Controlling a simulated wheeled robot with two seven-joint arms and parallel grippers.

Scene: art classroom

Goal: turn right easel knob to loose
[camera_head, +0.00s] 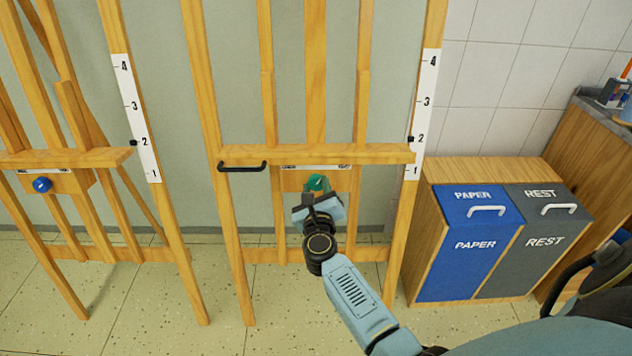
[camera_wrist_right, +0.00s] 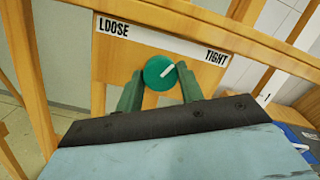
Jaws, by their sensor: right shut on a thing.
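The right easel (camera_head: 316,154) stands in the middle of the head view. Its green knob (camera_head: 317,183) sits below the wooden tray, partly hidden by my gripper. In the right wrist view the knob (camera_wrist_right: 160,73) shows a white pointer line aimed up and right, toward the TIGHT side. The label plate (camera_wrist_right: 165,40) reads LOOSE at left and TIGHT at right. My right gripper (camera_wrist_right: 158,92) is shut on the knob, one green finger on each side; in the head view it reaches the knob from below (camera_head: 318,200). My left gripper is not in view.
A black handle (camera_head: 242,167) is on the tray's left part. A left easel with a blue knob (camera_head: 42,185) stands at far left. A wooden bin unit with blue PAPER (camera_head: 470,245) and grey REST (camera_head: 530,250) fronts stands at right. Speckled floor is clear below the easels.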

